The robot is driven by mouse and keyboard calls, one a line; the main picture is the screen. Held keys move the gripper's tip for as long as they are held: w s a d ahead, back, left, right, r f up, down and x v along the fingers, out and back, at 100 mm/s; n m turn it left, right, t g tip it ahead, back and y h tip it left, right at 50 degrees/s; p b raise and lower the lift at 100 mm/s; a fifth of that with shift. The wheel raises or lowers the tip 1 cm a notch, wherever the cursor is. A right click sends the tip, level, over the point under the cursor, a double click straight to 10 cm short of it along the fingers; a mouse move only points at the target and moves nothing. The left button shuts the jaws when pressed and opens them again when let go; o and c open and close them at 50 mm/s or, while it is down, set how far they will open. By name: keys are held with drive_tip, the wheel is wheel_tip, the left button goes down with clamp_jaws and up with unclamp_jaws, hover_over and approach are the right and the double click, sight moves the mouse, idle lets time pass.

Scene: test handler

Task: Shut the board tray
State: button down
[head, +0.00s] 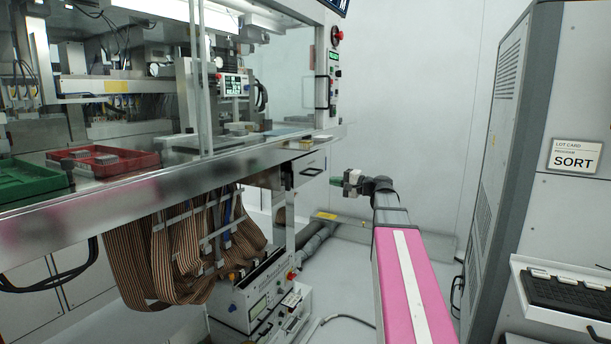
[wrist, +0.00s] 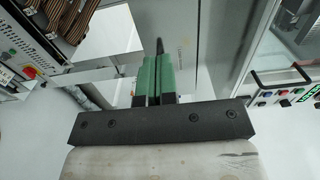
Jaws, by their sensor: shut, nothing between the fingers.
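What I take to be the board tray (head: 309,163) is a pale drawer-like front with a dark handle, under the right end of the machine's bench in the head view. How far it stands out is hard to tell. My gripper (head: 350,182) is just right of that front, apart from it in the picture. In the wrist view, my gripper's green fingers (wrist: 154,78) are pressed together and empty. They point toward a pale front (wrist: 184,65) with a dark, narrow handle beyond the tips. Whether they touch it cannot be told.
A red tray (head: 104,163) and a green tray (head: 30,184) sit on the bench. Ribbon cables (head: 190,245) hang below, above a white instrument box (head: 250,295). A grey cabinet (head: 515,150) stands right, with a keyboard shelf (head: 565,312). A control panel (wrist: 290,95) is right in the wrist view.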

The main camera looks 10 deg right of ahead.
sight(297, 175)
drive_tip(key=x, duration=1.4)
drive_tip(key=shift+d, duration=0.1)
drive_tip(key=shift+w, duration=0.1)
drive_tip(key=x, duration=0.3)
drive_tip(key=shift+w+a, duration=0.25)
drive_tip(key=shift+a, duration=0.05)
drive_tip(key=shift+s+d, duration=0.1)
drive_tip(key=shift+s, duration=0.05)
